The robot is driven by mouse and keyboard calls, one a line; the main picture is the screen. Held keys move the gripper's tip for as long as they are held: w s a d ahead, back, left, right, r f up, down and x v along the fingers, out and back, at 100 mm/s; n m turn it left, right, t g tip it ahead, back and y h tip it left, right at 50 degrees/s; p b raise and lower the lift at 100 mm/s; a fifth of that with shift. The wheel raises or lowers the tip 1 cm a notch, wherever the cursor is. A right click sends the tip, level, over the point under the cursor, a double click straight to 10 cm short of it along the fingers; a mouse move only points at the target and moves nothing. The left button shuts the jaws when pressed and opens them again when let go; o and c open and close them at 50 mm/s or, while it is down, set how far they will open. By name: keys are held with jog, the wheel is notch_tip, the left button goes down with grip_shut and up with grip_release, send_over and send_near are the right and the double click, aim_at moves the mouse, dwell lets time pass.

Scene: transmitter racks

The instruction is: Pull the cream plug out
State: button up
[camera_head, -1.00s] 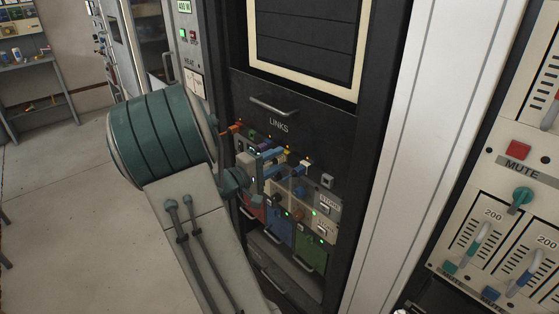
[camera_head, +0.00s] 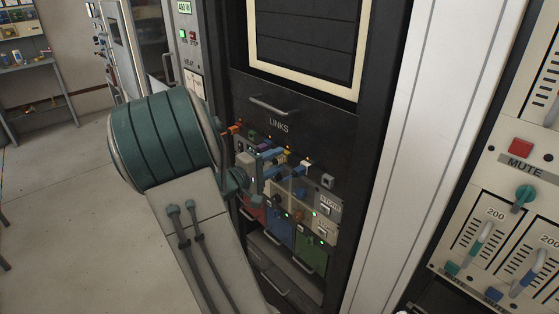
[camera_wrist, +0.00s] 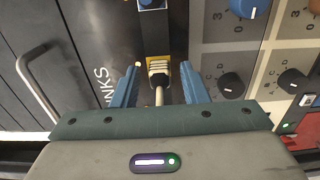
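The cream plug (camera_wrist: 158,72) sits in a yellow-framed socket on the dark links panel, in the upper middle of the wrist view. A pale lead or stem runs from it toward my gripper. My gripper (camera_wrist: 159,75) is open, with one blue finger on each side of the plug and a visible gap on both sides. In the head view my gripper (camera_head: 279,161) is at the row of plugs below the LINKS label. The cream plug is hard to make out there, near the yellow socket and partly hidden by the fingers.
A blue plug (camera_wrist: 151,5) is close beyond the cream one. An orange plug (camera_head: 233,128) is at the row's left end. A panel with knobs (camera_wrist: 230,85) lies beside the row. A drawer handle (camera_head: 273,105) is above, and coloured bins (camera_head: 311,252) are below.

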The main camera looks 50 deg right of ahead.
grip_shut()
jog(key=shift+a, duration=0.2)
jog(key=shift+w+a+b, duration=0.15)
jog(key=shift+a, duration=1.25)
jog(key=shift+w+a+b, duration=0.15)
jog(key=shift+a, duration=1.2)
